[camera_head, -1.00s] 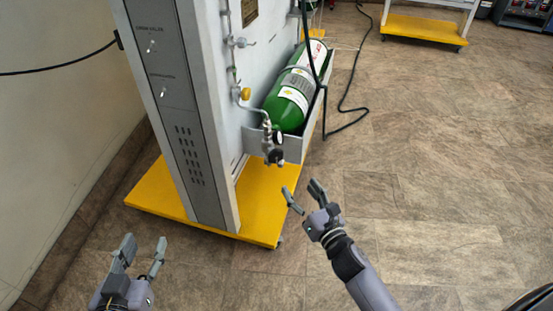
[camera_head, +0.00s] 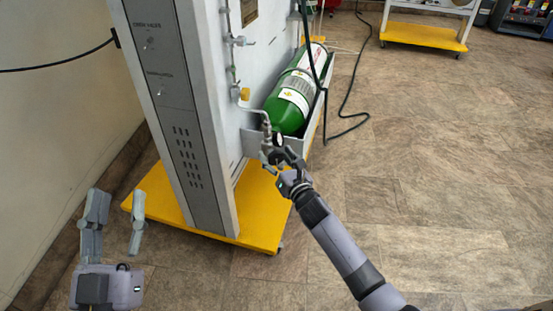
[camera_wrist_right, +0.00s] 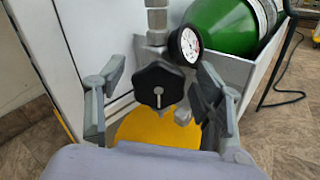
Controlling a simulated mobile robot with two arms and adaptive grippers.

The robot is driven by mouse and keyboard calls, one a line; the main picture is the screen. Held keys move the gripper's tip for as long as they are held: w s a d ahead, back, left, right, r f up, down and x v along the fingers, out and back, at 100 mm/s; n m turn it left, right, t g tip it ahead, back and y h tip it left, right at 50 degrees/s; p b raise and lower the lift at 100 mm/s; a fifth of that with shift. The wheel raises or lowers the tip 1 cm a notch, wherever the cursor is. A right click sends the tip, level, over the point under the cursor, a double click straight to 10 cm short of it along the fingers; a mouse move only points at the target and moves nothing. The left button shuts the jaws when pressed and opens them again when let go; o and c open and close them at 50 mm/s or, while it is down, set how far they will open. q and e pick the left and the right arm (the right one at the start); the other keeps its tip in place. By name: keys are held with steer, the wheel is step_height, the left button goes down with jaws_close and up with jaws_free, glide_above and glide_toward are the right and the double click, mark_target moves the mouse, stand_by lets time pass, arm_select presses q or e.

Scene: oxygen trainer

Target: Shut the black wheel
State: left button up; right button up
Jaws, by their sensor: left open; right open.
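The black wheel (camera_wrist_right: 158,86) is a lobed knob with a light centre. It shows in the right wrist view, below a metal fitting and left of a round gauge (camera_wrist_right: 185,46). My right gripper (camera_wrist_right: 160,95) is open, with one finger on each side of the wheel; I cannot tell whether they touch it. In the head view my right gripper (camera_head: 280,160) is at the valve beside the green cylinder (camera_head: 290,95) and largely hides the wheel. My left gripper (camera_head: 117,222) is open and empty at the lower left, apart from the trainer.
The grey trainer cabinet (camera_head: 185,130) stands on a yellow base (camera_head: 260,212). The cylinder lies in a grey tray (camera_head: 254,143). A black hose (camera_head: 346,108) runs to the floor. The tiled floor (camera_head: 440,190) at the right is clear.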

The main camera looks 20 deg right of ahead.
steer(key=shift+c, duration=0.6)
steer(key=c, duration=1)
steer(key=shift+c, duration=0.2)
